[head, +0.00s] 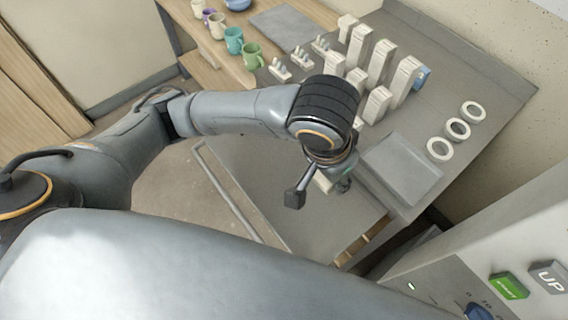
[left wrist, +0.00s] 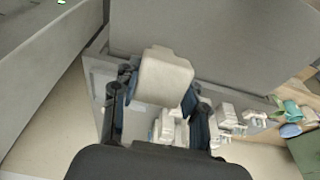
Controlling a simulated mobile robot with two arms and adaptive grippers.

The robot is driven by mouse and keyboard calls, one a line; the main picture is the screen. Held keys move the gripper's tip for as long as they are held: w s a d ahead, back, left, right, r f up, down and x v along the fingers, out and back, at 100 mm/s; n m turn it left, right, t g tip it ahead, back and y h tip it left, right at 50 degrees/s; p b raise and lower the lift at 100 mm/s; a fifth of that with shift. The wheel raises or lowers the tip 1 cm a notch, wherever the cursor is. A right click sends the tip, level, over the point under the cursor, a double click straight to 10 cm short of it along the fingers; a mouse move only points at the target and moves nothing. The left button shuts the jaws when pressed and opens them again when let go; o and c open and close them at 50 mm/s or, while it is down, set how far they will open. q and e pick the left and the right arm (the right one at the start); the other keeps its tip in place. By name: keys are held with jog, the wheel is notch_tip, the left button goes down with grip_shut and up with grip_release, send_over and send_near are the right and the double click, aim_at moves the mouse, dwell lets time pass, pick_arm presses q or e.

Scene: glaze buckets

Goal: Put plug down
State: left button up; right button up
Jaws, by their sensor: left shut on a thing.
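My left gripper (head: 319,190) hangs over the front part of the grey table (head: 255,192). It is shut on the plug, a pale cream block (left wrist: 163,80) with rounded edges that sits between the two fingers in the left wrist view. In the head view only a small pale part of the plug (head: 324,182) shows, as the wrist and fingers cover most of it. I cannot tell whether the plug touches the table. My right gripper is in neither view.
Several tall white blocks (head: 380,62) and small white pieces stand at the back. A grey slab (head: 402,168) and three white rings (head: 458,129) lie to the right. Mugs (head: 234,40) stand on a wooden surface. A machine with a green button (head: 509,286) is at lower right.

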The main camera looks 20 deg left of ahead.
pick_arm(q)
jog(key=s+a+r+g+y, duration=0.1)
jog(key=s+a+r+g, duration=0.15)
jog(key=a, duration=1.05)
jog(key=p, duration=0.4)
send_over(263, 151)
notch_tip(263, 151, down, 12)
jog(key=shift+f, duration=0.1)
jog(key=shift+f+y, duration=0.3)
jog(key=shift+f, duration=0.25)
jog(key=o, duration=1.2)
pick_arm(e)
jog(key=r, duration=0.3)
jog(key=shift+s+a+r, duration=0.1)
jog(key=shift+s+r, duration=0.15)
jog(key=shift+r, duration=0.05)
